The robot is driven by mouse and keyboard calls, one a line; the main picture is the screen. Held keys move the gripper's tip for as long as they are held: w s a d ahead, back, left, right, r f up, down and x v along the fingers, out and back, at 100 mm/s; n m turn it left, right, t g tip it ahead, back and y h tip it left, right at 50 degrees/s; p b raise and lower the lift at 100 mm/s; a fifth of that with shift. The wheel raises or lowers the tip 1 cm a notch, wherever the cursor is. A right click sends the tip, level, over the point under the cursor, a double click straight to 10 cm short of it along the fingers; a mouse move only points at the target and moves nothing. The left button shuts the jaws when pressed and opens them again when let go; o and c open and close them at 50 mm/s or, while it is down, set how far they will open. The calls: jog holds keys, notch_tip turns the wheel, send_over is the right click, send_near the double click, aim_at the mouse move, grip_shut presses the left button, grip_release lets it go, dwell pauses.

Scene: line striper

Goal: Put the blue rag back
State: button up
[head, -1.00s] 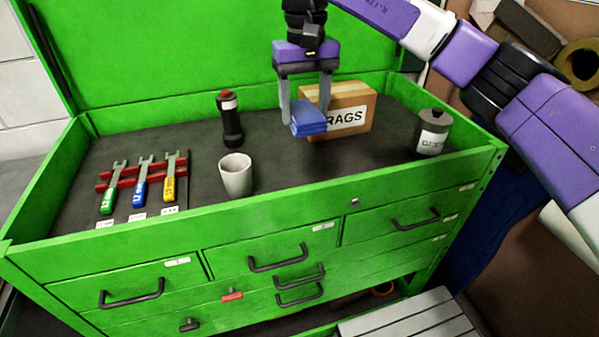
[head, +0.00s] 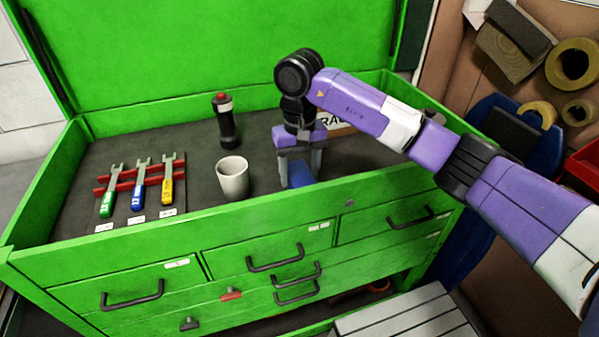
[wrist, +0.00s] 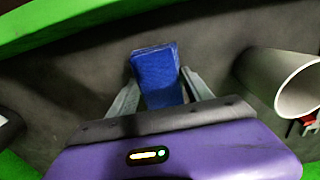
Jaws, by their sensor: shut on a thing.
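The blue rag (head: 300,174) is a folded blue block between the fingers of my gripper (head: 299,172). In the wrist view the rag (wrist: 156,72) sits between the two grey fingertips of my gripper (wrist: 160,86), which is shut on it. My gripper is low inside the green chest's top tray, right of the white cup and close to the front wall. I cannot tell whether the rag touches the tray floor. The cardboard RAGS box (head: 337,127) stands behind my gripper, mostly hidden by my arm.
The white cup (head: 233,180) stands just left of my gripper. A dark flashlight (head: 226,122) stands behind it. Several wrenches (head: 141,188) lie on a red rack at left. The green front wall (head: 200,224) edges the tray. My arm hides most of the tray's right side.

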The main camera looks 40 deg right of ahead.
aim_at(299, 176)
jog(key=shift+f, duration=0.2)
jog(key=shift+f, duration=0.1)
jog(key=o, duration=1.2)
notch_tip(299, 176, up, 12)
jog(key=shift+r+b, duration=0.1)
jog(key=shift+b, duration=0.9)
